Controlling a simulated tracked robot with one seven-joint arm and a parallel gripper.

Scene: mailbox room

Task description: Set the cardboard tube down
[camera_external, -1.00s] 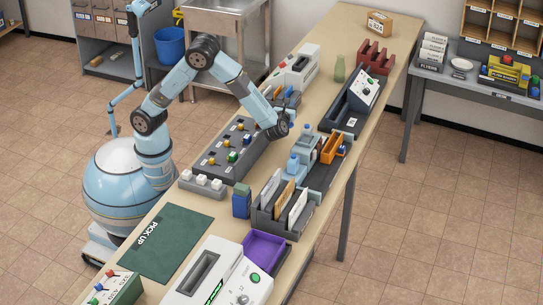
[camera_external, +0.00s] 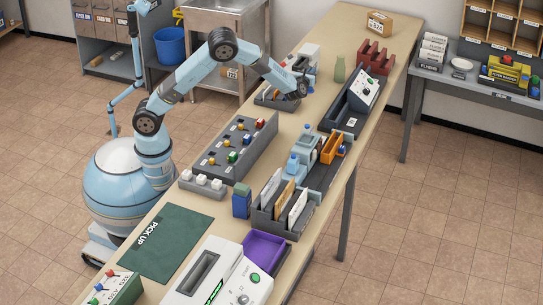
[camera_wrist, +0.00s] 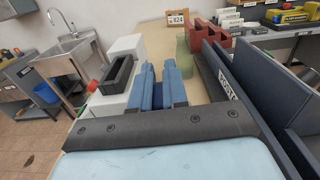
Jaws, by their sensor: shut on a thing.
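My gripper (camera_wrist: 160,90) is in the middle of the wrist view, its blue fingers close together and pointing away over the table. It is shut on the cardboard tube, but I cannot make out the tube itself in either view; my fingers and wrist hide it. In the external view my dark wrist (camera_external: 302,88) is over the far half of the long table (camera_external: 372,50), left of the dark grey tray with the white dial panel.
A white machine (camera_wrist: 118,75) is left of my fingers. A green bottle (camera_external: 339,69) and a red rack (camera_external: 375,54) stand beyond. The dark tray (camera_external: 350,108) is close on the right. A box (camera_external: 380,23) stands at the far end, with bare tabletop before it.

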